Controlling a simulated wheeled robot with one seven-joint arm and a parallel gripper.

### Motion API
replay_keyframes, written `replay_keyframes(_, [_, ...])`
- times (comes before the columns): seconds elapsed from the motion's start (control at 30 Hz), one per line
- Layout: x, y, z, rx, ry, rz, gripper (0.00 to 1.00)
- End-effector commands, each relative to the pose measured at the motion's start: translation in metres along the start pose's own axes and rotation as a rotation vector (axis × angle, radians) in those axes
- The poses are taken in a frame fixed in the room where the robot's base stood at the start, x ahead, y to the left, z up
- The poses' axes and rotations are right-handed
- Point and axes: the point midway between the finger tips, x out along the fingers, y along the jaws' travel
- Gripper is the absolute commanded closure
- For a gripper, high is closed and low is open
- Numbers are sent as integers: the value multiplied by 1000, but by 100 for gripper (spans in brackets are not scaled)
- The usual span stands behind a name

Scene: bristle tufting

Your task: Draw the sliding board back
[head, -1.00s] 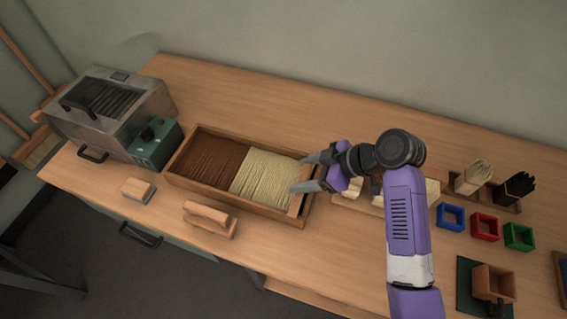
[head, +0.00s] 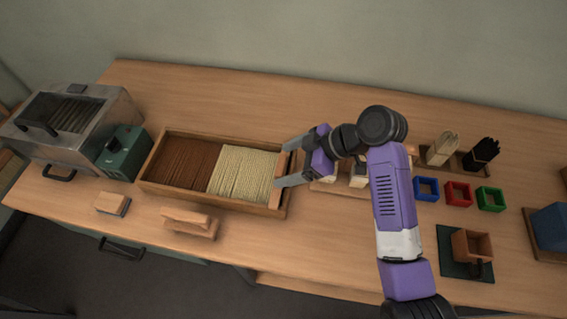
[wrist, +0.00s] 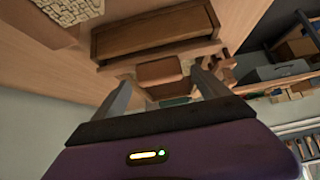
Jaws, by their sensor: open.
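The sliding board appears to be the pale wooden strip (head: 280,178) across the right end of a shallow wooden tray (head: 240,205) in the head view. It lies beside the cream bristles (head: 240,172), with brown bristles (head: 185,163) farther left. My gripper (head: 281,165) is open at that right end, its fingers pointing left, one toward the back and one toward the front of the strip. In the wrist view my open fingers (wrist: 160,80) have a wooden block (wrist: 160,72) between them in the picture. I cannot tell whether they touch it.
A metal machine with a green box (head: 124,152) stands left of the tray. Two wooden brushes or blocks (head: 190,222) lie in front of it. Blue, red (head: 458,194) and green frames and bristle bundles (head: 442,148) stand right of my arm. The table behind the tray is clear.

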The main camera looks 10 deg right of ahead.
Motion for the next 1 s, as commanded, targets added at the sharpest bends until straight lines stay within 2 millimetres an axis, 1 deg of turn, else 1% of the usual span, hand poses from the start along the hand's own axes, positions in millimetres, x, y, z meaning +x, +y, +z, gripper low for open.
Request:
replay_keyframes(0.1, [-22, 2, 1, 0, 1, 6, 15])
replay_keyframes(0.2, [-37, 1, 1, 0, 1, 5, 15])
replay_keyframes(0.3, [-50, 1, 1, 1, 1, 5, 15])
replay_keyframes(0.4, [-57, 1, 1, 1, 0, 3, 15])
replay_keyframes(0.53, [-60, 0, 1, 1, 0, 2, 15])
replay_keyframes(1.0, [-60, 0, 1, 4, 0, 1, 15])
